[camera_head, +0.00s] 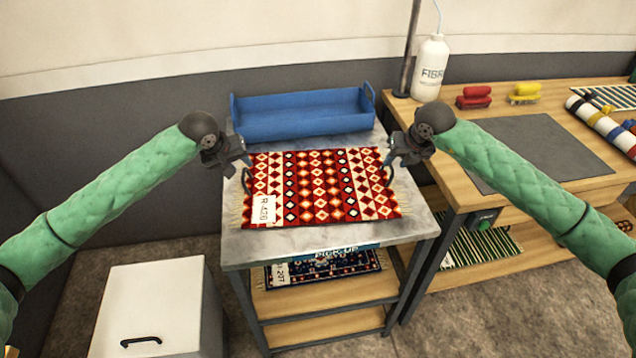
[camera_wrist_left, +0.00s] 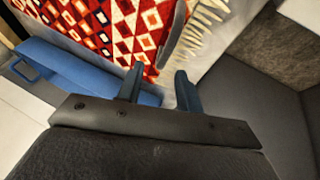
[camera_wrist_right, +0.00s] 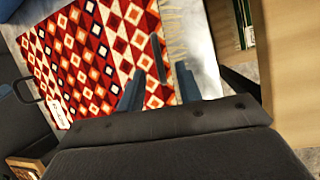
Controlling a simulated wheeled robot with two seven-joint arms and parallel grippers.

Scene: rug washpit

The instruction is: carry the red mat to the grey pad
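The red mat (camera_head: 318,187), patterned with diamonds and fringed at both ends, lies flat on a marble-topped cart (camera_head: 290,238). It has a white tag and a dark loop handle at each end, the left handle (camera_head: 246,181) and the right handle (camera_head: 389,175). My left gripper (camera_head: 239,163) is open and empty just above the left handle. My right gripper (camera_head: 391,159) is open just above the right handle, which shows between its fingers in the right wrist view (camera_wrist_right: 158,60). The grey pad (camera_head: 545,145) lies bare on the wooden bench at the right.
A blue tray (camera_head: 300,115) stands behind the mat on the cart. A white bottle (camera_head: 431,68), red and yellow brushes (camera_head: 474,97) and a striped roll (camera_head: 603,122) border the pad. A dark blue mat (camera_head: 325,268) lies on the cart's lower shelf. A white box (camera_head: 158,300) stands front left.

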